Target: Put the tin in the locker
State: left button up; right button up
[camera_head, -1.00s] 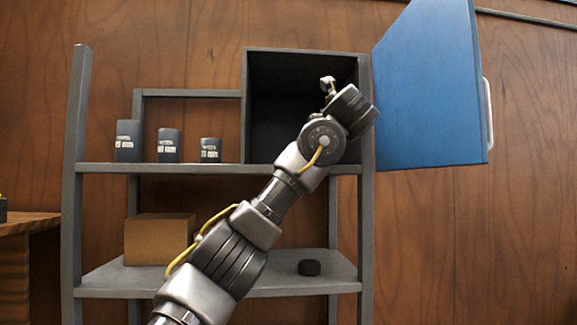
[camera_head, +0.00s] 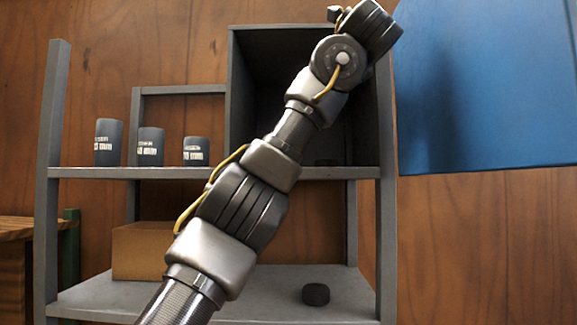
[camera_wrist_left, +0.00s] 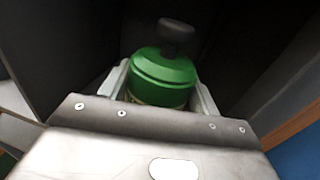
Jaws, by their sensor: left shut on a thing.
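The locker (camera_head: 258,80) is a dark open-fronted box on the upper shelf. Its blue door (camera_head: 480,90) stands open to the right. My left arm crosses in front of the locker in the head view, with its wrist at the upper right of the opening; the fingers are hidden there. In the left wrist view my left gripper (camera_wrist_left: 163,92) is shut on a green tin (camera_wrist_left: 165,70), one pale finger on each side. A dark knob-like piece (camera_wrist_left: 177,32) shows above the tin; I cannot tell if it belongs to it. Dark panels surround the tin. My right gripper is not in view.
Several dark labelled cylinders (camera_head: 150,147) stand on the upper shelf left of the locker. Below are a cardboard box (camera_head: 140,252) and a black puck (camera_head: 315,294). A wooden table (camera_head: 28,232) is at the left.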

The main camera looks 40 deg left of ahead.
pick_arm(q)
jog(key=a+f, duration=0.3)
jog(key=a, duration=0.1)
jog(key=a+f+p, duration=0.1)
jog(key=a+f, duration=0.2)
jog(key=a, duration=0.1)
jog(key=w+a+f+p, duration=0.1)
jog(key=a+f, duration=0.1)
jog(key=a, duration=0.3)
jog(key=shift+f, duration=0.6)
jog(key=shift+a+f, duration=0.2)
jog(key=shift+a, duration=0.05)
jog(key=shift+f+p, duration=0.35)
jog(key=shift+p, duration=0.15)
notch_tip(320, 180, down, 2)
jog(key=shift+a+f+p, duration=0.1)
jog(key=shift+a+p, duration=0.05)
jog(key=shift+p, duration=0.25)
jog(key=shift+f, duration=0.2)
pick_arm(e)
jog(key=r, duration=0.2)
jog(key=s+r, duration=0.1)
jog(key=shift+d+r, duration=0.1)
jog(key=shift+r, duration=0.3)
